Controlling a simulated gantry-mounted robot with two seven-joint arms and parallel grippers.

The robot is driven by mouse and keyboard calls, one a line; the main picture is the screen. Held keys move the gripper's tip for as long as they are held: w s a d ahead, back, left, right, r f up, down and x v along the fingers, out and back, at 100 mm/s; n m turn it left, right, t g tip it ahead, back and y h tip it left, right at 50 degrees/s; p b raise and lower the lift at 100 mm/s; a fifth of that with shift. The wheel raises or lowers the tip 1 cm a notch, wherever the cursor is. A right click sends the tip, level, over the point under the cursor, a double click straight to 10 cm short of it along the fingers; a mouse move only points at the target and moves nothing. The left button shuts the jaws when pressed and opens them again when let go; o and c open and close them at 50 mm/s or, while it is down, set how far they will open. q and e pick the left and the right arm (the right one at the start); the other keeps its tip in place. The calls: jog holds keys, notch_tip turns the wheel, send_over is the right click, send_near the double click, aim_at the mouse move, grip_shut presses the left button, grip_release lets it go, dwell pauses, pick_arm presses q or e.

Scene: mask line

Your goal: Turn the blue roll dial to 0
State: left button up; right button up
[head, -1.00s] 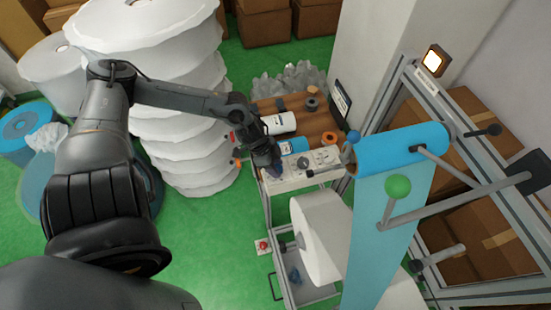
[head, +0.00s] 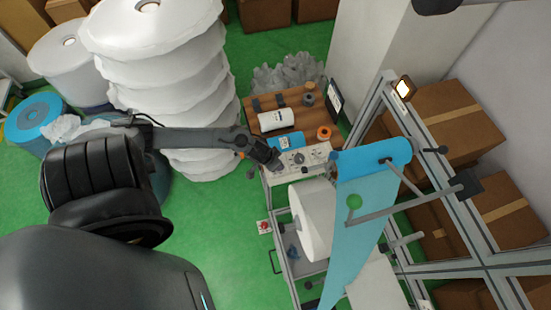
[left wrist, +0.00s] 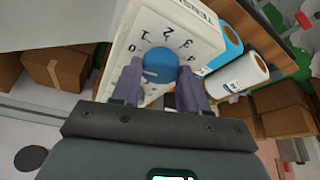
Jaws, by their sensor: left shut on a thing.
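The blue roll dial (left wrist: 160,64) sits on a white panel with printed numbers around it in the left wrist view. My left gripper (left wrist: 160,88) has its two purple-grey fingers on either side of the dial and is shut on it. A small pale mark shows on the dial's lower left; which number it points to is hard to tell. In the head view my left gripper (head: 273,163) is at the left end of the white control panel (head: 299,173), and it hides the dial there. My right gripper is not in view.
A white roll (head: 278,120), a blue roll (head: 287,142) and an orange ring (head: 324,133) lie on the wooden board behind the panel. A blue film sheet (head: 365,205) hangs at right. Stacked white rolls (head: 165,75) stand left. Green floor is open in front.

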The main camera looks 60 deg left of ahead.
pick_arm(q)
jog(key=shift+n, duration=0.3)
jog(key=o, duration=1)
jog(key=shift+o, duration=0.2)
jog(key=shift+r, duration=0.1)
jog(key=v, duration=1)
jog(key=shift+s+d+r, duration=0.2)
jog(key=shift+r, duration=0.1)
